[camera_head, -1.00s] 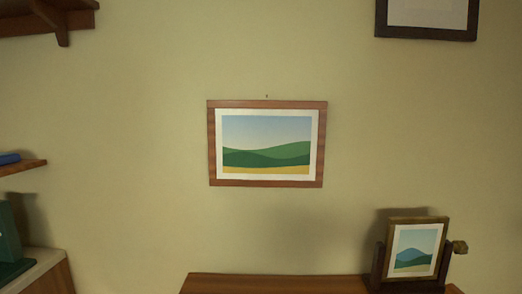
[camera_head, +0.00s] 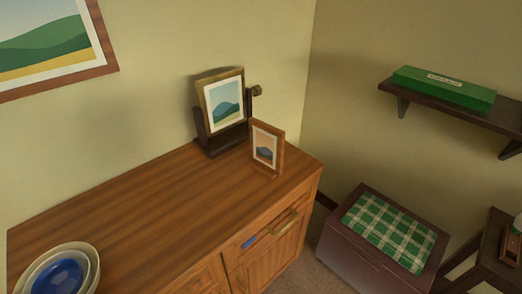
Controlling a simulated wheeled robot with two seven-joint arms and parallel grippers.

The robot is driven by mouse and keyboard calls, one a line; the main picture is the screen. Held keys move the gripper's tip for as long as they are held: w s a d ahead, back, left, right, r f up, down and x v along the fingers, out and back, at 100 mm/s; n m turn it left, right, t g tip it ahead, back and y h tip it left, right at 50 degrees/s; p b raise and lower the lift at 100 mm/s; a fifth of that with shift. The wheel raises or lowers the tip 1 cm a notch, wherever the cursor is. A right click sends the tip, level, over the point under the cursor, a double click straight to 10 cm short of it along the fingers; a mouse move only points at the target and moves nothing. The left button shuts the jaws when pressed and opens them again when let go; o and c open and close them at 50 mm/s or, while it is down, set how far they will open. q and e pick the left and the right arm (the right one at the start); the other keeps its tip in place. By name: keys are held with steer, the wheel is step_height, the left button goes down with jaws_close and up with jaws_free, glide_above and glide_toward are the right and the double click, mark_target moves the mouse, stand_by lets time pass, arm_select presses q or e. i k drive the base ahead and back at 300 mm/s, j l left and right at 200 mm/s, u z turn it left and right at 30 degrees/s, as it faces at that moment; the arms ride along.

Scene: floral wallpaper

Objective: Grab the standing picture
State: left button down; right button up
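A small picture in a reddish-brown wooden frame (camera_head: 266,147) stands upright, leaning slightly back, near the right end of a wooden sideboard (camera_head: 140,215). Its picture shows an orange sky and a dark blue shape. Just behind it to the left, a picture with a blue hill (camera_head: 224,103) sits tilted in a dark stand (camera_head: 223,142) with a brass knob (camera_head: 256,90) at its side. The small frame overlaps the right part of this stand in the view. Neither of my grippers is in view.
A large landscape picture (camera_head: 45,42) hangs at upper left. Stacked bowls (camera_head: 93,262) stand at the sideboard's front left; its middle is clear. A blue object (camera_head: 249,242) is at its front. Right are a chest with a plaid cushion (camera_head: 388,228), a shelf with a green box (camera_head: 443,88), and a dark table (camera_head: 497,248).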

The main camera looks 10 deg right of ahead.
mark_target(266, 141)
steer(key=i+l, duration=0.1)
steer(key=l, duration=0.25)
steer(key=i+l, duration=0.1)
steer(key=l, duration=0.3)
steer(key=i+l+z, duration=0.1)
steer(key=l, duration=0.25)
steer(key=i+l, duration=0.1)
steer(key=l, duration=0.25)
steer(key=i+l+z, duration=0.1)
steer(key=l, duration=0.25)
